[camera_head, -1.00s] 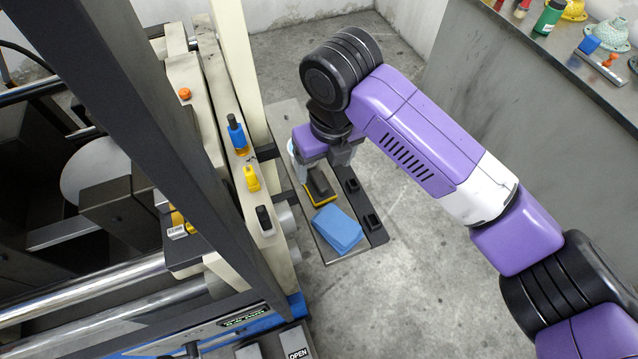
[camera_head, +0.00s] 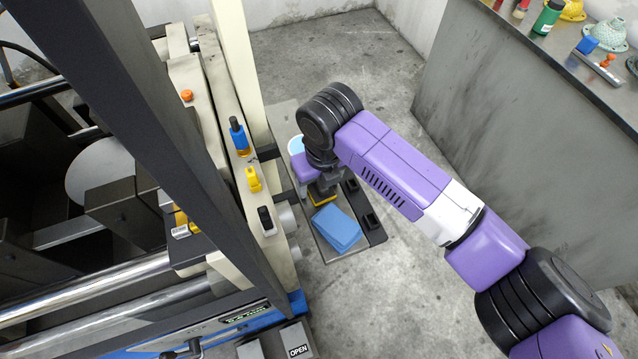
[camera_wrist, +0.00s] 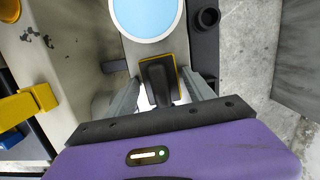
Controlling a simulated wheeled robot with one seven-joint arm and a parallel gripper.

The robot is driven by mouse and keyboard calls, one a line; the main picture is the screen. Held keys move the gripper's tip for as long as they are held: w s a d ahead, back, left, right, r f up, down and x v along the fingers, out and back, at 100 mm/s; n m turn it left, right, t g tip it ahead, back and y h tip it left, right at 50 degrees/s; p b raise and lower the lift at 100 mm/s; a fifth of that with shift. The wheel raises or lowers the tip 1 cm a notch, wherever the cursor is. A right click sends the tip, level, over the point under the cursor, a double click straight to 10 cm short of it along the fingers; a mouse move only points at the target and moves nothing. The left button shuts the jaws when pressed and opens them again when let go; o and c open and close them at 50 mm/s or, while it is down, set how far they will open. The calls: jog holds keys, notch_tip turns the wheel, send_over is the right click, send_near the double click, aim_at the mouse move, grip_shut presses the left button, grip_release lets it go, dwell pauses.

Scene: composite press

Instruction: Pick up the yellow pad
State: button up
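The yellow pad (camera_head: 322,198) sits on the low tray by the press, just behind a blue block, with my arm partly covering it. The wrist view shows it as a black handle (camera_wrist: 158,72) with a thin yellow rim around it. My gripper (camera_wrist: 161,85) points down over the pad. Its two grey fingers stand apart, one on each side of the black handle, with small gaps visible. The head view hides the fingertips behind the wrist.
The blue block (camera_head: 338,228) lies close in front of the pad. A pale blue round piece (camera_wrist: 147,14) stands behind it. Black sockets (camera_head: 369,221) line the tray's right side. The press frame (camera_head: 215,120) rises close on the left. Open floor lies right.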

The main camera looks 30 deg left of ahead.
jog(key=c, duration=1.1)
jog(key=shift+o, duration=0.2)
jog(key=shift+r, duration=0.1)
notch_tip(320, 180, up, 20)
jog(key=b, duration=0.2)
jog(key=o, duration=0.7)
jog(key=shift+c, duration=0.2)
jog(key=c, duration=0.8)
